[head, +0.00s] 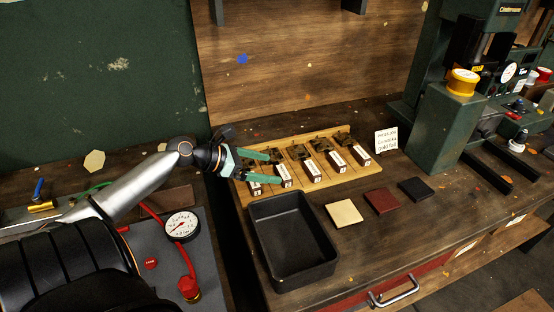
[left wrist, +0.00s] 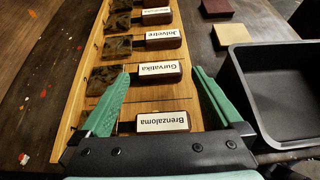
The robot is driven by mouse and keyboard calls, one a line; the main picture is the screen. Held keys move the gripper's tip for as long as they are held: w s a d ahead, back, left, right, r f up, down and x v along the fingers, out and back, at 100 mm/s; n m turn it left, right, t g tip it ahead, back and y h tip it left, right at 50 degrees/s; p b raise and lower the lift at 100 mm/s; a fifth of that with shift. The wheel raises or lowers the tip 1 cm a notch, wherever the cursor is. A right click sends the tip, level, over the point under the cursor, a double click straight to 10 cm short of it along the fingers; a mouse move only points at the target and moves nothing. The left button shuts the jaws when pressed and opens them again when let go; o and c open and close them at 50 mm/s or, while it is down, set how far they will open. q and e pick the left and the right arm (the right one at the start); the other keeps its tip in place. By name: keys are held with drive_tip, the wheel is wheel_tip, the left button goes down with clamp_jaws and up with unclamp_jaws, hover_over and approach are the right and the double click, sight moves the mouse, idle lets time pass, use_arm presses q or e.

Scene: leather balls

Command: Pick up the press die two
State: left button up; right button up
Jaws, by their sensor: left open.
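Several press dies, each a brown block with a dark handle and a white name label, lie in a row on a wooden board (head: 375,178). My left gripper (head: 264,168) is open and empty over the left end of the row. In the left wrist view its fingertips (left wrist: 160,74) lie on either side of the die labelled Gurvatika (left wrist: 158,68), second from that end; I cannot tell the remaining height. The die labelled Brenzaloma (left wrist: 163,122) lies nearer the palm, partly hidden by the gripper. No label visibly reads "two". My right gripper is not in view.
A black open tray (head: 292,240) stands directly in front of the board. Cream (head: 344,212), dark red (head: 381,201) and black (head: 416,189) squares lie right of it. A white sign (head: 386,141) and a green press (head: 440,130) stand at the right. A pressure gauge (head: 182,226) is at left.

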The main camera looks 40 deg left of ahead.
sight(285, 171)
use_arm(q)
drive_tip(key=shift+f+b+x, duration=0.15)
drive_tip(key=shift+b+x, duration=0.15)
drive_tip(key=shift+x, duration=1.3)
drive_tip(key=shift+f+b+x, duration=0.15)
drive_tip(key=shift+b+x, duration=0.15)
drive_tip(key=shift+x, duration=1.25)
drive_tip(key=shift+s+a, duration=0.1)
drive_tip(key=shift+a, duration=0.05)
drive_tip(key=shift+c, duration=0.4)
drive_tip(key=c, duration=0.7)
drive_tip(key=shift+r, duration=0.2)
drive_tip(key=c, duration=0.3)
